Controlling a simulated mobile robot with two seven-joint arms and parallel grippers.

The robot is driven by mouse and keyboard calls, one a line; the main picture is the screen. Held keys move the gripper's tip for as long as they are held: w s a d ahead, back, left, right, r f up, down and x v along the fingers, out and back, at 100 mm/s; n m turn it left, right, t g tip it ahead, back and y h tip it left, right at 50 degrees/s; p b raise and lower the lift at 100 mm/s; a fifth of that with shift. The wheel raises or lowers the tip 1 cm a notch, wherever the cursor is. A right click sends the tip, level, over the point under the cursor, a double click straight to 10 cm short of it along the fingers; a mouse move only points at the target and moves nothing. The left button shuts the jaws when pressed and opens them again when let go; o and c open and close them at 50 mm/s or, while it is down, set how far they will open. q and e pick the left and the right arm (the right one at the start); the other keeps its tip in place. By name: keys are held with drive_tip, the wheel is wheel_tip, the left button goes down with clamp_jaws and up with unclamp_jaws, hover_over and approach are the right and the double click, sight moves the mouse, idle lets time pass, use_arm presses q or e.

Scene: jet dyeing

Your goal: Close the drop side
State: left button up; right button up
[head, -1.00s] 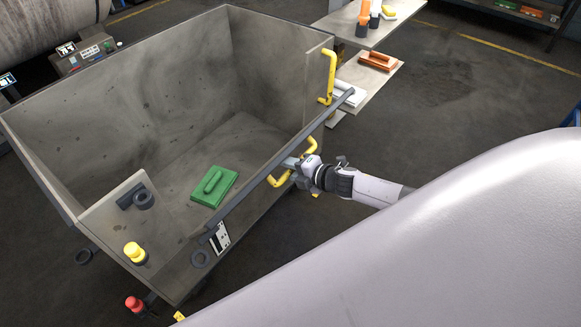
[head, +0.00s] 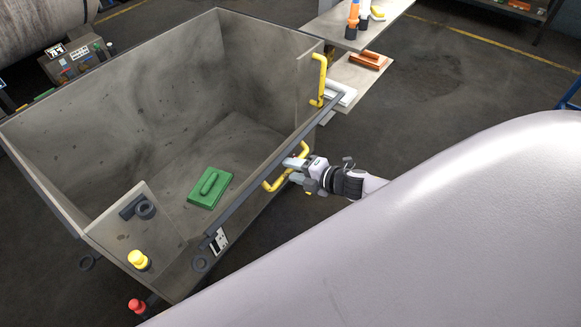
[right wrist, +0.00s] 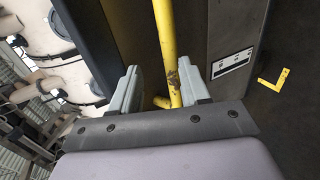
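The drop side is the near long panel of the grey cart (head: 165,50); it has a dark top rail (head: 262,185) and a yellow handle (head: 270,185). The rail's far end sticks out slightly past the cart's corner post, by a yellow latch (head: 318,78). The panel looks nearly upright, but I cannot tell whether it is flush. My right gripper (head: 292,163) is at the handle, outside the panel. In the right wrist view, its fingers (right wrist: 160,72) are apart, with the yellow handle bar (right wrist: 166,45) between them and gaps visible. My left gripper is not in view.
A green float-shaped block (head: 209,188) lies inside the cart. A yellow knob (head: 138,259) and red knob (head: 137,305) are at the near left end. Shelves (head: 350,30) with bottles and an orange block (head: 368,61) stand beyond the far right corner. Floor to the right is clear.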

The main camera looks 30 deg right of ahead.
drive_tip(key=shift+s+d+r, duration=0.3)
drive_tip(key=shift+s+r, duration=0.4)
drive_tip(key=shift+r, duration=0.05)
drive_tip(key=shift+s, duration=0.1)
